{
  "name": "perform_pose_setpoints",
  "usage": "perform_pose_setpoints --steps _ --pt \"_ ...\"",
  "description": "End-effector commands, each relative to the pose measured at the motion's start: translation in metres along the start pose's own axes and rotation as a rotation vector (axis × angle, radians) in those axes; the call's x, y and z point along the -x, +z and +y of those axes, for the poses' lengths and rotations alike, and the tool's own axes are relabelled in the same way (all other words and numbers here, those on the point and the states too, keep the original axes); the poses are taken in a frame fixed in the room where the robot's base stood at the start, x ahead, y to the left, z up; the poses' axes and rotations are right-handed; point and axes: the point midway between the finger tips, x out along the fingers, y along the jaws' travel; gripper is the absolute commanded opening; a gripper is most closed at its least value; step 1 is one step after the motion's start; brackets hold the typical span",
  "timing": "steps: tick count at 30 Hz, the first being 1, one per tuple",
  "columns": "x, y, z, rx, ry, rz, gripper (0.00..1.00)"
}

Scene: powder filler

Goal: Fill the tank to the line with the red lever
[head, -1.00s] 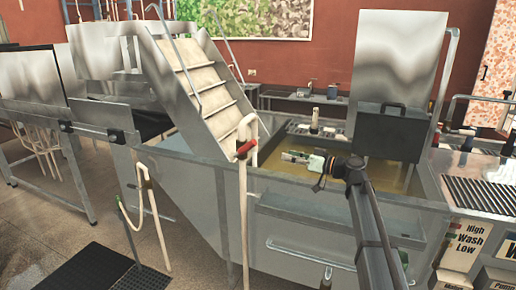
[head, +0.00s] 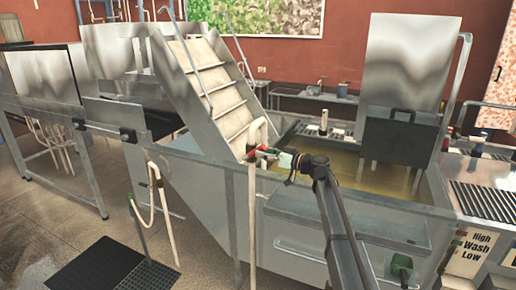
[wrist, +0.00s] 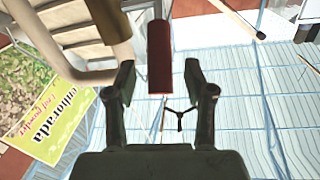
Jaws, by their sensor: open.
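The red lever (head: 254,156) sits on top of the upright cream pipe (head: 252,215) at the near side of the metal tank (head: 190,185). My gripper (head: 272,155) is right at the lever in the head view, partly covering it. In the wrist view the red lever (wrist: 160,58) stands between the two fingers of my open gripper (wrist: 160,80), with a gap on each side. The tank holds brownish-yellow liquid (head: 385,178). I cannot make out a fill line on its walls.
Metal stairs (head: 212,90) rise behind the lever. A cream hose (head: 150,205) on a stand is at the left, by dark floor mats (head: 105,265). A dark box (head: 388,137) is at the tank's back right. A yellow-green sign (wrist: 52,122) shows in the wrist view.

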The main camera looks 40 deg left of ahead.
Motion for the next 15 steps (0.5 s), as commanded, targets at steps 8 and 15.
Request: perform_pose_setpoints --steps 8,15 --pt "-0.03 -0.001 0.0 0.0 0.0 0.0 0.54" --pt "-0.033 0.001 0.0 0.0 0.0 0.0 0.54"
